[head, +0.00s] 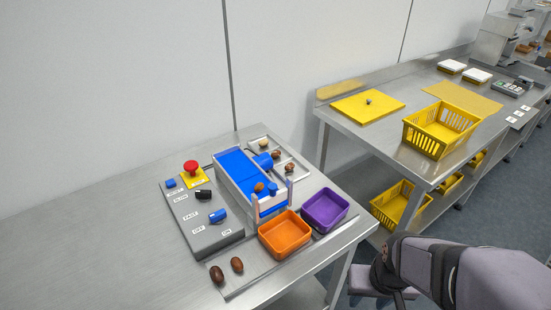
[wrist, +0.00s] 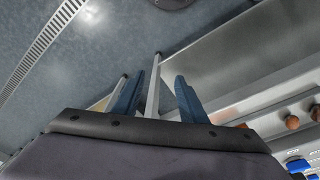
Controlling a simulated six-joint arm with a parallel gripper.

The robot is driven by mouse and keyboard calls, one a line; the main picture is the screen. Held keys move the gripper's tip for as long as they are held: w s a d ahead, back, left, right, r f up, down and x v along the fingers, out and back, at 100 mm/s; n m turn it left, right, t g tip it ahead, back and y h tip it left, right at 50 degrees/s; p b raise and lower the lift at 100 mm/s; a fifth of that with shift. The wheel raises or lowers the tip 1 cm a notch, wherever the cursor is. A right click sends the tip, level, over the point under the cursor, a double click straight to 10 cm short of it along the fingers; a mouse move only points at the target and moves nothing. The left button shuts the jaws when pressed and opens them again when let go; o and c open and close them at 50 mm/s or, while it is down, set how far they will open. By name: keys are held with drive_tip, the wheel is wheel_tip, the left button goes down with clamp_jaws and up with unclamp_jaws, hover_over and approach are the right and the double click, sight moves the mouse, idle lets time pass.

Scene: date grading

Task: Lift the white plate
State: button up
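No separate plate stands out clearly. The closest matches are two flat white-topped pieces at the back of the far table in the head view, a left one (head: 451,67) and a right one (head: 477,75). They lie flat and apart from each other, and are too small to tell what they are. My arm comes in at the lower right of the head view, well short of them. My gripper (wrist: 157,88) shows in the wrist view with its two blue-grey fingers apart and nothing held. Floor and a metal table leg show beyond the fingers. No white plate shows there.
On the near table stand a grey control box (head: 205,222), a blue conveyor (head: 240,172), an orange bin (head: 285,234), a purple bin (head: 324,209) and loose dates (head: 217,274). The far table holds a yellow board (head: 362,107) and a yellow basket (head: 433,137). A gap separates the tables.

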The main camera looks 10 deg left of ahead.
sight(274, 190)
drive_tip(key=w+a+t, duration=0.2)
drive_tip(key=w+a, duration=0.1)
drive_tip(key=w, duration=0.1)
drive_tip(key=w+a+r+n+t+y+b, duration=0.1)
drive_tip(key=w+a+t, duration=0.1)
drive_tip(key=w+a, duration=0.1)
drive_tip(key=w+a+r+n+t+y, duration=0.1)
drive_tip(key=w+a+t, duration=0.1)
drive_tip(key=w, duration=0.3)
drive_tip(key=shift+w+a+r, duration=0.2)
drive_tip(key=shift+a, duration=0.25)
drive_tip(key=w+a+r+n+t+y, duration=0.1)
drive_tip(key=a+r+y, duration=0.1)
drive_tip(key=a+r, duration=0.1)
drive_tip(key=w+a+r+n+t+y+b, duration=0.1)
drive_tip(key=a+r+t+y, duration=0.1)
drive_tip(key=a, duration=0.4)
drive_tip(key=w+a+r+n+t+y+b, duration=0.1)
drive_tip(key=w+a+r+t+y, duration=0.1)
drive_tip(key=a, duration=0.3)
drive_tip(key=shift+r, duration=0.85)
drive_tip(key=shift+w+a+f+t+y+b, duration=0.15)
drive_tip(key=shift+w+a+t+y+b, duration=0.2)
drive_tip(key=shift+t+b, duration=0.5)
drive_tip(key=shift+w+a+t, duration=0.15)
drive_tip(key=shift+t, duration=0.4)
drive_tip(key=shift+w+r, duration=0.1)
drive_tip(key=shift+r, duration=0.1)
